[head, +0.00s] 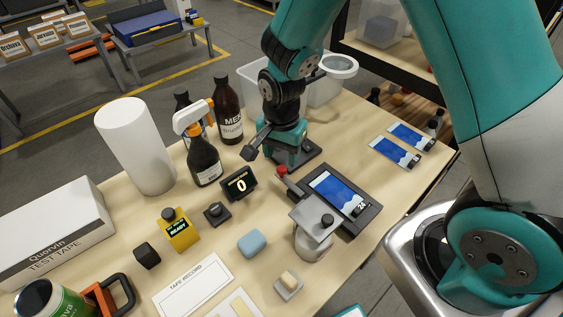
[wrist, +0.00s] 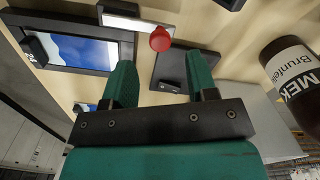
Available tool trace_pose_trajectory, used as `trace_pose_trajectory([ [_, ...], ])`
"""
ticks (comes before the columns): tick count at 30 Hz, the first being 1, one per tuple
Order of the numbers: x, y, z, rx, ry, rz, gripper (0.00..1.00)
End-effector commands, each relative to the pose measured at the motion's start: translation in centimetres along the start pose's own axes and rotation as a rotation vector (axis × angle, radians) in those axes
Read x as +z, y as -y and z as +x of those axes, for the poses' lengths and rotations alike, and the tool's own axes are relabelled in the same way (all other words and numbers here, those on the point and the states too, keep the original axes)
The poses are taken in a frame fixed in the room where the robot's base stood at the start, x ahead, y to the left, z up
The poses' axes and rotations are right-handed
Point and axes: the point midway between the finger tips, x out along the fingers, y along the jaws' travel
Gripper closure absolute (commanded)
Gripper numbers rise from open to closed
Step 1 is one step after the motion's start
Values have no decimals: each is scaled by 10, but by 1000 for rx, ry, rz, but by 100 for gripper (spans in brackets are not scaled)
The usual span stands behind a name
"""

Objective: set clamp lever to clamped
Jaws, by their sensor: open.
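The clamp lever shows as a red knob (head: 282,170) at the back left corner of a dark printing frame (head: 374,213) that holds a blue plate. In the wrist view, the red knob (wrist: 160,39) sits at the end of a pale metal bar (wrist: 135,23). My gripper (head: 287,150) is just behind the knob in the head view. In the wrist view, its teal fingers (wrist: 160,62) are apart and empty, with the knob beyond the gap between their tips. I see no contact. The lever's pivot is hard to make out.
A dark base plate (head: 312,158) lies under my gripper. A labelled brown bottle (head: 229,118), a spray bottle (head: 204,160) and a counter showing 0 (head: 239,183) stand to the left. Blue cards (head: 395,152) lie to the right.

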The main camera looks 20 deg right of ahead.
Motion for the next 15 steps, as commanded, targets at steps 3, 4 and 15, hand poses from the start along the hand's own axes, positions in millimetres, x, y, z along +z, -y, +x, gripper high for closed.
trace_pose_trajectory([
  [3, 1, -1, 22, 4, 2, -1, 48],
  [4, 0, -1, 26, 3, 2, -1, 48],
  [15, 0, 0, 48, -2, -1, -1, 48],
])
